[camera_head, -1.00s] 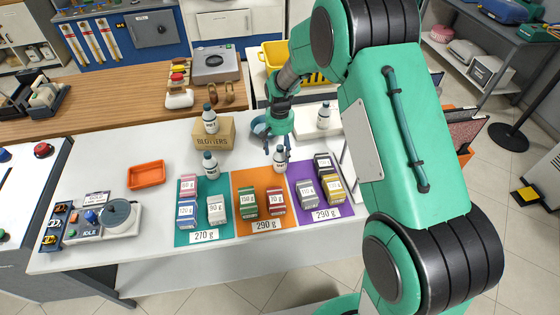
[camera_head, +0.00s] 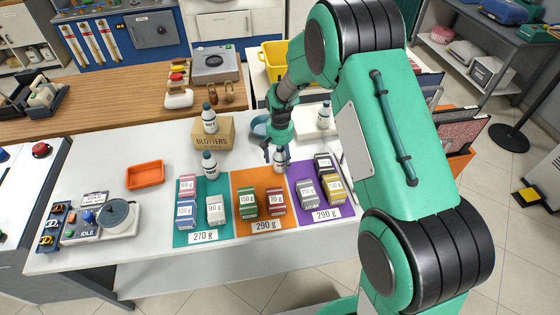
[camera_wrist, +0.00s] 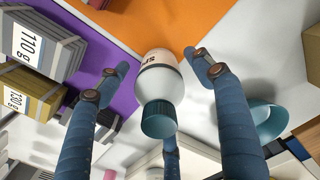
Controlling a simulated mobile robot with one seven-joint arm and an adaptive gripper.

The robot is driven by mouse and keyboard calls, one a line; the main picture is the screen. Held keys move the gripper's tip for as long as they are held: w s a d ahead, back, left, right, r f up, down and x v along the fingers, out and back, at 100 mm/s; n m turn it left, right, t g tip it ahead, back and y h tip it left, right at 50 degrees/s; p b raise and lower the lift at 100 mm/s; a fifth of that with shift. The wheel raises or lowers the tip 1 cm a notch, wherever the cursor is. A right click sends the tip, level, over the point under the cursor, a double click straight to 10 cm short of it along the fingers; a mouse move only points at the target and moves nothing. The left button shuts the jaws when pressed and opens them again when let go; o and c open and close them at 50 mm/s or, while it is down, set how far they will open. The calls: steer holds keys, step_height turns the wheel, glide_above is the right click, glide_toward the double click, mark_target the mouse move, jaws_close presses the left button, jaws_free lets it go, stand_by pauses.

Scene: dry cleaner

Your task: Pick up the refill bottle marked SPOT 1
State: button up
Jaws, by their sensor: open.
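Several white bottles with dark blue-green caps stand about in the head view. One bottle (camera_head: 280,160) is by my gripper (camera_head: 275,150), at the back edge of the orange mat; its cap is hidden there. In the wrist view this bottle (camera_wrist: 158,80) lies between the spread fingers of my gripper (camera_wrist: 153,68), with gaps on both sides. Its label shows only "SP" and part of a letter, so its number is unreadable. Other bottles are on the blotters box (camera_head: 210,121), by the teal mat (camera_head: 210,164) and at the back right (camera_head: 323,116). My gripper is open and empty.
The teal mat (camera_head: 184,239), orange mat (camera_head: 242,230) and purple mat (camera_head: 303,222) hold small weight-marked boxes in front of the bottle.

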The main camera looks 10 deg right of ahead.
stand_by(0.4)
steer(key=c, duration=1.4)
steer(key=shift+r, duration=0.1)
steer(key=shift+c, duration=0.2)
step_height(320, 180, up, 10)
steer(key=shift+f+p, duration=0.1)
steer(key=shift+p, duration=0.9)
